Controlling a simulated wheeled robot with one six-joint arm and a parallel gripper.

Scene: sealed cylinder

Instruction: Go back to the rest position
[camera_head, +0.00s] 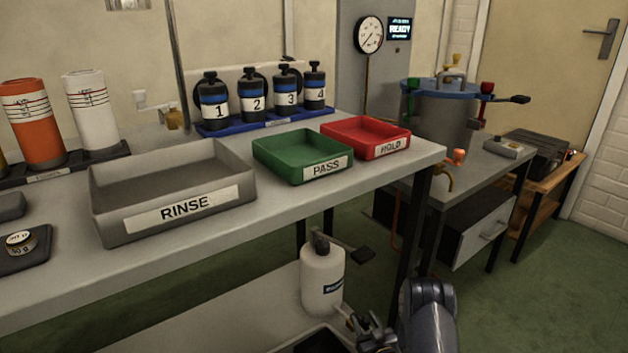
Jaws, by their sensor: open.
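My gripper (364,328) is low in the picture, at the bottom right of centre, next to my dark grey arm link. It is open, and I see nothing held between its fingers. It is below the level of the bench top (300,205), in front of the bench. A white pump bottle (322,280) with a dark top stands upright just left of and behind the gripper. I cannot tell whether they touch.
The bench holds a grey RINSE tray (120,225), a green PASS tray (272,164), a red HOLD tray (345,140) and several numbered bottles (252,104). A metal vessel (438,122) stands at right. Green floor (560,260) is clear at right.

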